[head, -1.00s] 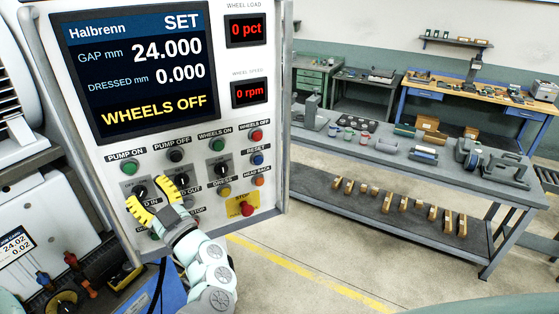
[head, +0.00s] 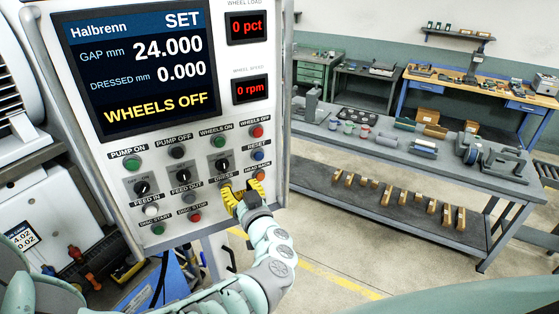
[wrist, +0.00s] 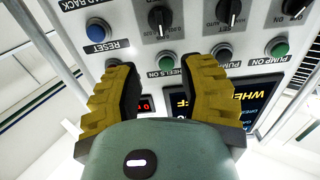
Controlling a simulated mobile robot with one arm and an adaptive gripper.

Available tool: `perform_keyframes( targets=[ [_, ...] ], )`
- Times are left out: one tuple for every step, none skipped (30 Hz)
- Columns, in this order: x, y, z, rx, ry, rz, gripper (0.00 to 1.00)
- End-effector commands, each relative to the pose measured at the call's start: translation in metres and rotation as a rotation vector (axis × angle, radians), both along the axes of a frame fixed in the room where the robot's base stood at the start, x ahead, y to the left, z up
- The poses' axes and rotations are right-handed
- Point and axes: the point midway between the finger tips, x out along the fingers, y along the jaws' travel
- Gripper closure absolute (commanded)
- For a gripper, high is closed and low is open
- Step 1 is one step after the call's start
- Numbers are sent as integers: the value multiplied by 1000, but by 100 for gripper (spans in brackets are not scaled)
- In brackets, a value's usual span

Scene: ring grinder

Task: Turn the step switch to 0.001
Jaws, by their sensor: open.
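Three black rotary switches sit in a row on the control panel: a left one (head: 142,188), a middle one (head: 183,174) and a right one (head: 222,165). They also show upside down along the top of the wrist view, as a left knob (wrist: 158,20), a middle knob (wrist: 228,12) and a right knob (wrist: 295,5). My gripper (head: 241,190) is open and empty, below and right of the right switch. Its yellow fingers (wrist: 162,85) also show in the wrist view.
The panel's screen (head: 142,70) reads WHEELS OFF. Several push buttons surround the switches, including the blue RESET button (head: 258,156) and orange HEAD BACK button (head: 259,174). My gripper hides the yellow stop-button area. A grey workbench (head: 400,150) stands to the right.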

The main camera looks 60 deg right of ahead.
Motion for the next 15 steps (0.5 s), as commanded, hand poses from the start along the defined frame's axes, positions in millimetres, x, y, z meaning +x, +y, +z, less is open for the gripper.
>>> perform_keyframes(
  targets=[
    [2, -2, 0, 3, -3, -1, 60],
    [4, -3, 0, 2, -2, 0, 60],
    [7, -5, 1, -1, 0, 0, 60],
    [9, -6, 1, -1, 0, 1, 60],
    [11, -7, 1, -2, 3, 2, 60],
    [15, -7, 1, -3, 3, 8, 60],
    [17, -7, 2, -5, 2, 11, 60],
    [20, -8, 2, -7, 0, 13, 60],
    [22, -9, 3, -9, -2, 15, 60],
    [24, -9, 3, -9, -3, 17, 60],
    [26, -10, 3, -9, -4, 18, 60],
    [28, -11, 3, -9, -4, 18, 60],
    [30, -12, 3, -10, -3, 17, 60],
    [31, -13, 2, -7, -2, 15, 60],
    [33, -14, 2, -5, 0, 14, 60]
  ],
)
